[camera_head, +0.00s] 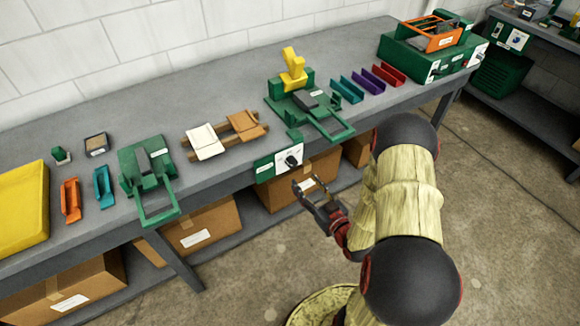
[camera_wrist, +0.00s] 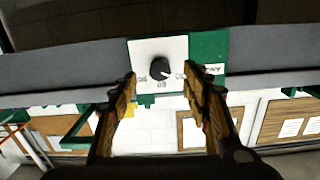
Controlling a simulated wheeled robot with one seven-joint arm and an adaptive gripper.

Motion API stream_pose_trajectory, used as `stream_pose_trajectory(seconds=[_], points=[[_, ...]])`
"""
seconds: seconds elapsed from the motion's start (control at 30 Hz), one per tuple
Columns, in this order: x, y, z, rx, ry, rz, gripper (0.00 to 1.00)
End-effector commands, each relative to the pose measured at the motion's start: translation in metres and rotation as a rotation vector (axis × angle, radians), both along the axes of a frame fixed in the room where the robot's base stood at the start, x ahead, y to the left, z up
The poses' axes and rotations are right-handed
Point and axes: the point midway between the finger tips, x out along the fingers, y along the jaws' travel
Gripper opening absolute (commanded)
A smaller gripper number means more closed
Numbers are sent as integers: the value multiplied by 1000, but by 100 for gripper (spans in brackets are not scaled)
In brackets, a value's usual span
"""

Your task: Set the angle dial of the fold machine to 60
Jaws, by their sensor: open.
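A green fold machine (camera_head: 305,108) with a yellow upright part stands on the bench. A green and white panel (camera_head: 266,168) hangs at the bench's front edge below it. The panel carries a black round angle dial (camera_head: 292,161). In the wrist view the dial (camera_wrist: 160,69) is upside down, on a white plate (camera_wrist: 144,50). Its light mark points to the lower right there, near the right-hand label; the small labels are hard to read. My gripper (camera_head: 312,186) is open and empty, in front of the panel. In the wrist view its fingers (camera_wrist: 160,82) are either side of the dial, apart from it.
A second green machine (camera_head: 147,165) and clamped boards (camera_head: 225,136) are on the bench to the left. Coloured channels (camera_head: 360,84) and a green case (camera_head: 425,58) are to the right. Cardboard boxes (camera_head: 190,228) fill the shelf below. The floor in front is open.

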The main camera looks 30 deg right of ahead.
Motion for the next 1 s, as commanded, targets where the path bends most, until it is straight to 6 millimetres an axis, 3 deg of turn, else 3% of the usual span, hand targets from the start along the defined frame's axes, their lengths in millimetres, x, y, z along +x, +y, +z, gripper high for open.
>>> stream_pose_trajectory(seconds=[0.1,0.23,0.63,1.0], points=[[2,-1,13,0,-47,-3,48],[13,0,13,-3,-53,-1,48],[69,0,13,-3,-52,-2,48],[79,0,14,-1,-50,-4,48]])
